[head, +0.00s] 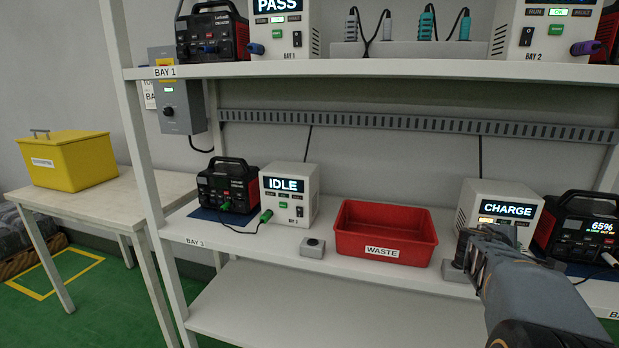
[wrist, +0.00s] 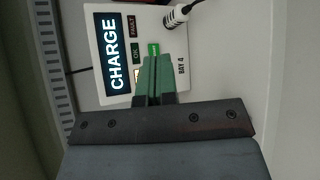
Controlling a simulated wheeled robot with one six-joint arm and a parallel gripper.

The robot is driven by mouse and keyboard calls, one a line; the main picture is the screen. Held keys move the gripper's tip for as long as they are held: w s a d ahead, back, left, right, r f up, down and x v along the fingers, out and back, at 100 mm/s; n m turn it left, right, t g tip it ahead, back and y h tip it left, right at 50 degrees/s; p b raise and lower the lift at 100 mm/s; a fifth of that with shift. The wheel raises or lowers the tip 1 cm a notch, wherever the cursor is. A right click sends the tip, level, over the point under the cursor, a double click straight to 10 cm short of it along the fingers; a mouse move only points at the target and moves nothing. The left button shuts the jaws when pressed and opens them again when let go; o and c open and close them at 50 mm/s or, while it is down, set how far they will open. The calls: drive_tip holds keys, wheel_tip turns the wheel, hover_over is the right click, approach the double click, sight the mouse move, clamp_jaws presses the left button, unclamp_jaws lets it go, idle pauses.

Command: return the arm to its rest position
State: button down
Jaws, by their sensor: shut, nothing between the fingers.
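My arm reaches in from the lower right of the head view, and my gripper (head: 474,238) is at the front of the lower shelf, before the white box showing CHARGE (head: 500,208). In the wrist view my gripper (wrist: 159,62) has its green fingers together with nothing between them. A white plug (wrist: 177,16) is beside the button.
A red WASTE bin (head: 385,232) is left of my gripper on the lower shelf (head: 250,240). A black power unit (head: 582,228) reading 65% stands right of the CHARGE box. The upper shelf (head: 370,70) overhangs. A yellow box (head: 70,160) is on the left table.

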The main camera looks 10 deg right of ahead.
drive_tip(key=s+a+r+m+y+p, duration=0.3)
drive_tip(key=a+r+p, duration=0.3)
drive_tip(key=a+p, duration=0.3)
drive_tip(key=s+a+r+m+g+y+p, duration=0.1)
drive_tip(key=s+a+r+m+y+p, duration=0.2)
drive_tip(key=a+p, duration=0.7)
drive_tip(key=s+a+r+m+g+y+p, duration=0.1)
drive_tip(key=s+a+r+y+p, duration=0.6)
drive_tip(key=a, duration=0.8)
wheel_tip(320, 180, up, 3)
drive_tip(key=m+p, duration=0.1)
drive_tip(key=p, duration=0.2)
drive_tip(key=shift+a+m, duration=0.3)
drive_tip(key=shift+m, duration=0.1)
drive_tip(key=shift+s+f, duration=0.1)
